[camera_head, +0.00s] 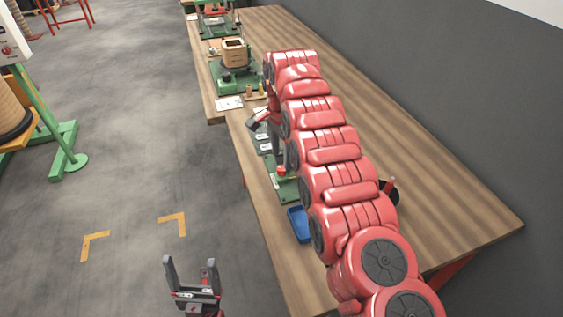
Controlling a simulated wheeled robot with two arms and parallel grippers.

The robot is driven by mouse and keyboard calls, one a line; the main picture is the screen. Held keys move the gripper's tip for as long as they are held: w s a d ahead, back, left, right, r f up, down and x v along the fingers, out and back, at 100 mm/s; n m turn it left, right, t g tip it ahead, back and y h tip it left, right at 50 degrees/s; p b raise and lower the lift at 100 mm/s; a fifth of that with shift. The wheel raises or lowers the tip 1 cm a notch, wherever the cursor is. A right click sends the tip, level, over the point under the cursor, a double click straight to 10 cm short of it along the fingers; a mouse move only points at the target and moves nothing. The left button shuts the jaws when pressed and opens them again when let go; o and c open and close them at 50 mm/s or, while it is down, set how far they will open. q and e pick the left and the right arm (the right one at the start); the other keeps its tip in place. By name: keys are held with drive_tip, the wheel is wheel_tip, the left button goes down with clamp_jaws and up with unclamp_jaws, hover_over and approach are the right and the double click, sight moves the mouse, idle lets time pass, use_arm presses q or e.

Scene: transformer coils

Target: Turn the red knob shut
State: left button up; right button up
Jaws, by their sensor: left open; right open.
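The red knob (281,170) is small in the head view and sits on a green fixture (288,190) near the left edge of the wooden table. My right arm passes close beside it and hides part of the fixture. My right gripper (264,133) is open, above the table's left edge, a little beyond the knob and apart from it. Its fingers are small and partly covered by my arm. My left gripper (190,264) is open and empty over the floor at the bottom, well away from the knob.
A blue tray (298,224) lies nearer than the knob. Farther back, a coil (234,53) stands on a green stand (236,78), with a white card (229,104) near it. The wooden table (440,190) is mostly bare on the right, beside the grey wall.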

sight(282, 168)
wheel_tip(282, 168, up, 13)
drive_tip(key=p, duration=1.1)
drive_tip(key=shift+p, duration=0.3)
drive_tip(key=shift+s, duration=0.1)
